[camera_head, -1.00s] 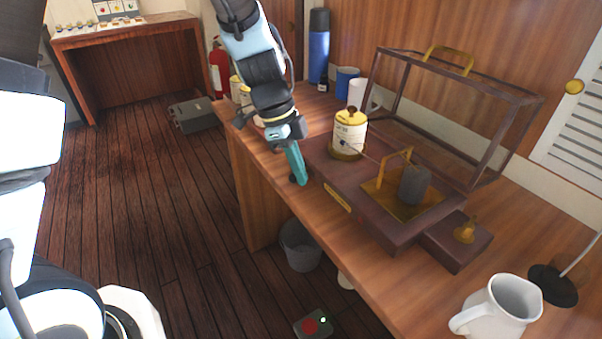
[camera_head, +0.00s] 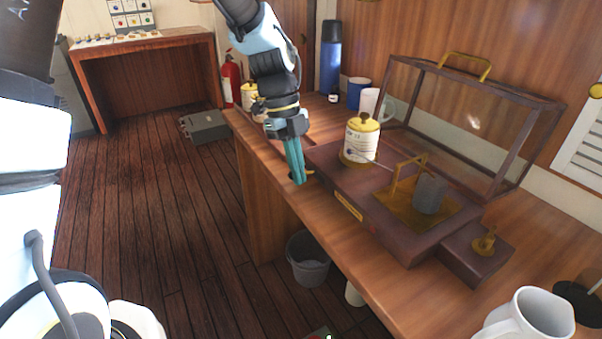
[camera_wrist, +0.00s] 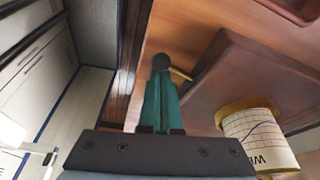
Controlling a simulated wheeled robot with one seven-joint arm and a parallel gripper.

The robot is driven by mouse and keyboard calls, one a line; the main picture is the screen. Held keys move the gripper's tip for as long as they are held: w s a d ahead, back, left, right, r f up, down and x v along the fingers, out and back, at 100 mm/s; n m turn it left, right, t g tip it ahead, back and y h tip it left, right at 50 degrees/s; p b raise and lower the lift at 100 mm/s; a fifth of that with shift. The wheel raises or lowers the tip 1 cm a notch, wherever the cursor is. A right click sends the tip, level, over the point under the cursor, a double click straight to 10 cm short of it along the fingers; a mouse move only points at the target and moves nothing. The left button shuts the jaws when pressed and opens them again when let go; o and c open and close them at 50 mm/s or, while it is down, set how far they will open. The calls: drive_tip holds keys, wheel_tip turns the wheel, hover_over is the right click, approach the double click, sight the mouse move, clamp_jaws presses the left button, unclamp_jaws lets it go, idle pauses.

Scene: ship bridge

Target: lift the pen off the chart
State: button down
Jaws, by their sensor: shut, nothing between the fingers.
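The chart drum (camera_head: 362,140), white with a brass top, stands on a dark wooden instrument base (camera_head: 340,182). A thin pen arm (camera_head: 384,167) runs from the brass frame (camera_head: 410,172) toward the drum; whether its tip touches the chart is too small to tell. My gripper (camera_head: 298,180) is shut and empty at the left side of the base, low over the table. In the wrist view my shut fingertips (camera_wrist: 160,74) are at a black knob (camera_wrist: 162,61) on a thin brass rod (camera_wrist: 181,73) that reaches toward the base. Whether they touch the knob, I cannot tell.
The glazed case (camera_head: 470,110) stands tilted open behind the instrument. A brass bell (camera_head: 485,243) and a white jug (camera_head: 528,316) are at the right. A blue flask (camera_head: 331,58) and mugs stand behind. The table's front edge is close to my gripper.

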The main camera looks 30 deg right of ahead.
drive_tip(key=shift+w+a, duration=0.4)
drive_tip(key=shift+w, duration=0.3)
